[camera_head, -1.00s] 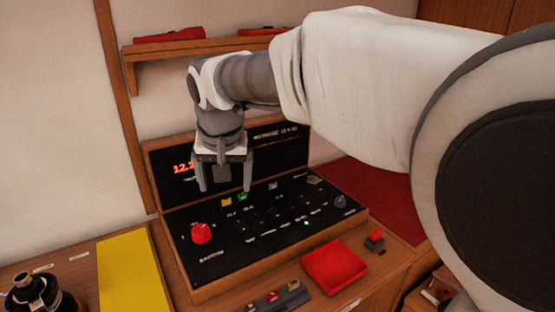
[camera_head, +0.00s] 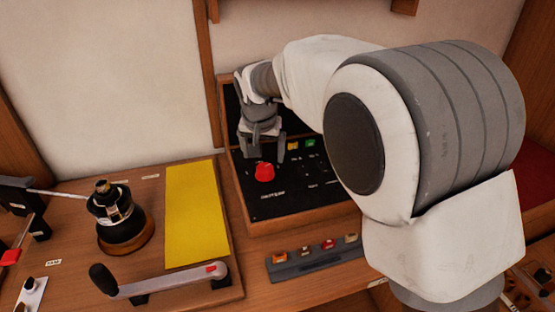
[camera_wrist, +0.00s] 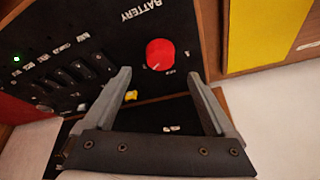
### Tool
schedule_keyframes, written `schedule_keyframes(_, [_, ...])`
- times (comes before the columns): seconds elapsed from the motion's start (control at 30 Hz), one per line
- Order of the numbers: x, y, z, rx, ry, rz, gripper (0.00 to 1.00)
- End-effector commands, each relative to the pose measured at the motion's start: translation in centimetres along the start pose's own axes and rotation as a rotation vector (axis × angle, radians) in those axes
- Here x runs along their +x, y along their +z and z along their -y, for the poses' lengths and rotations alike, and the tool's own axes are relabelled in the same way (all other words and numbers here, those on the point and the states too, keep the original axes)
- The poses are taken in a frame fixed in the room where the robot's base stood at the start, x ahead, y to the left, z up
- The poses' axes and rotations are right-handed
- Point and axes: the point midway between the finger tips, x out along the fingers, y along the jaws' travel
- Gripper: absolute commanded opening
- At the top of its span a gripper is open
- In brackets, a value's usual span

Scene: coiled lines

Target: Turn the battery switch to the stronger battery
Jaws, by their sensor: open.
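The red battery switch knob (camera_head: 264,172) sits on the black control panel (camera_head: 290,205), near its left end. In the wrist view the red knob (camera_wrist: 160,54) lies just beyond the fingertips, a little right of the middle between them, with "BATTERY" lettered beside it. My gripper (camera_head: 265,156) is open and hangs just behind and above the knob. In the wrist view its two fingers (camera_wrist: 158,78) are spread wide with nothing between them. The voltage display is hidden behind my arm in the head view.
A yellow sheet (camera_head: 197,215) lies left of the panel. A black and brass winch (camera_head: 122,220) and a crank handle (camera_head: 160,283) stand on the wooden counter further left. My arm hides the panel's right side.

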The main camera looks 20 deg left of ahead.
Motion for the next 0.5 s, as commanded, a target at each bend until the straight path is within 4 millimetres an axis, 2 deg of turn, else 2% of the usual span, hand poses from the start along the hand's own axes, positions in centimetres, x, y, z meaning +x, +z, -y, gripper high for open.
schedule_keyframes(0.03, [1.4, 0.1, -0.1, 0.001, 0.002, 0.002, 0.9])
schedule_keyframes(0.2, [4.7, 0.1, -0.1, 0.002, 0.002, 0.002, 0.9])
schedule_keyframes(0.3, [6.0, 0.0, 0.0, 0.001, 0.001, 0.001, 0.9])
schedule_keyframes(0.5, [7.3, 0.0, 0.0, 0.0, 0.0, -0.001, 0.9])
